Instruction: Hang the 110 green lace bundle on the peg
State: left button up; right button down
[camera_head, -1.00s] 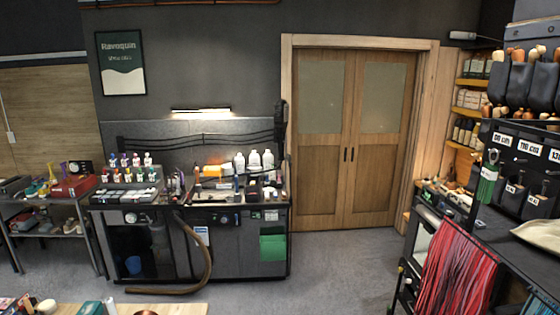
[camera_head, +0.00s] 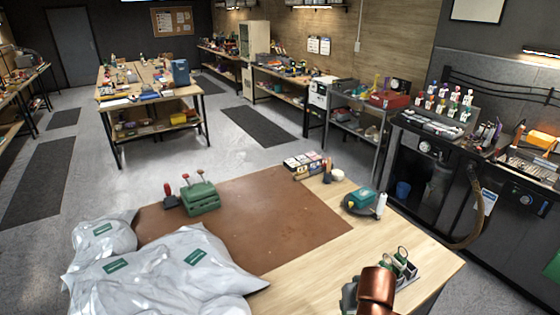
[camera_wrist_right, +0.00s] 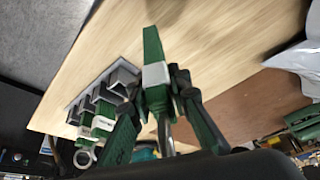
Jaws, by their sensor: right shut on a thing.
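In the right wrist view, my right gripper (camera_wrist_right: 158,82) is shut on a green lace bundle (camera_wrist_right: 152,45) with a white band around it. The bundle sticks out past the dark fingertips, and its lower part is partly hidden between the fingers. The wood bench lies behind it. In the head view, only a small part of my right gripper (camera_head: 349,294) shows at the bottom edge, beside my copper-coloured arm link; the bundle is not clear there. No peg is in either current view. My left gripper is not in view.
A brown mat (camera_head: 270,215), a green device (camera_head: 200,197), a teal dispenser (camera_head: 361,198) and white bags (camera_head: 165,265) are on the bench.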

jog(key=w+d+r+n+y+p, duration=0.2)
jog(key=w+d+n+p, duration=0.3)
jog(key=w+d+p, duration=0.5)
jog(key=w+r+p, duration=0.1)
jog(key=w+p, duration=0.2)
jog(key=shift+d+r+p, duration=0.15)
jog(key=shift+r+p, duration=0.05)
jog(key=shift+p, duration=0.1)
jog(key=shift+s, duration=0.1)
notch_tip(320, 180, down, 10)
jog(key=p, duration=0.2)
jog(key=shift+r+p, duration=0.2)
jog(key=shift+p, duration=0.2)
jog(key=shift+f, duration=0.15)
